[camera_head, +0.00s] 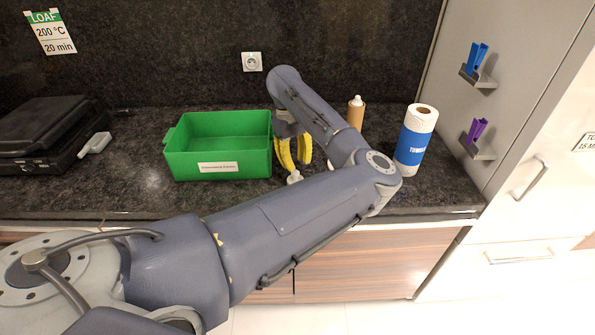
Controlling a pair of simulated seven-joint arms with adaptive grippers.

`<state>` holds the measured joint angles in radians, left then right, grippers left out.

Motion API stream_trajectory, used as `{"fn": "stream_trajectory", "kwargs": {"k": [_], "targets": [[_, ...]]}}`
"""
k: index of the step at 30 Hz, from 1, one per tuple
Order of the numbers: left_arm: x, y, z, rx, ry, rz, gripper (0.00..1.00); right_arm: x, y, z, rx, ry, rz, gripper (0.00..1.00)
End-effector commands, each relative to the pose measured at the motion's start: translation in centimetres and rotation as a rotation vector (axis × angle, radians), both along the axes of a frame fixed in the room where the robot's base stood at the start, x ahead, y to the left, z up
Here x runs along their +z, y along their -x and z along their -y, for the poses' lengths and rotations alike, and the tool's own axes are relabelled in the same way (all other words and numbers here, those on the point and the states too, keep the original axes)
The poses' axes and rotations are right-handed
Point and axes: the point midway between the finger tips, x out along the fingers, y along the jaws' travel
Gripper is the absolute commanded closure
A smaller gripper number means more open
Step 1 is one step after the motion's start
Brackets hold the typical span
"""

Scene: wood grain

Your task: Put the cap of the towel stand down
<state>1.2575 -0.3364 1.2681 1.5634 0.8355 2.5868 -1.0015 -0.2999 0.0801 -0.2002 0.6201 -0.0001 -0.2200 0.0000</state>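My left gripper (296,165) points down just right of the green bin, with two curved yellow fingers spread apart. A small white knob-like thing (294,178) is on the counter just below the fingertips; it may be the cap, and my forearm hides its lower part. I cannot tell whether the fingers touch it. The towel roll (415,140), white with a blue label, stands upright at the right of the counter, with an open core hole on top. My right gripper is not in view.
The green bin (175,163) stands left of the gripper. A tan bottle with a white top (356,112) is behind my arm. A black appliance (40,130) is at the far left. Blue and purple clips (478,130) sit on wall holders at right. The counter's front right is clear.

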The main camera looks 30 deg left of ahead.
Motion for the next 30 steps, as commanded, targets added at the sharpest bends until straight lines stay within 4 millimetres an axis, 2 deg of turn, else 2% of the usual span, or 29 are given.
{"fn": "stream_trajectory", "kwargs": {"k": [3,12,19,30], "targets": [[2.1,-0.2,-0.4,-0.001,0.001,0.004,0.71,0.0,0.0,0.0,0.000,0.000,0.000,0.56],[5.7,-0.5,-1.1,-0.002,0.000,0.000,0.71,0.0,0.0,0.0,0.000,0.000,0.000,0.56],[6.9,-0.5,-1.4,0.000,0.000,-0.001,0.71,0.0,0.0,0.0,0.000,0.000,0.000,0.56],[7.1,-0.5,-1.5,0.000,0.000,-0.001,0.71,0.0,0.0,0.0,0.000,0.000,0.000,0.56]]}}
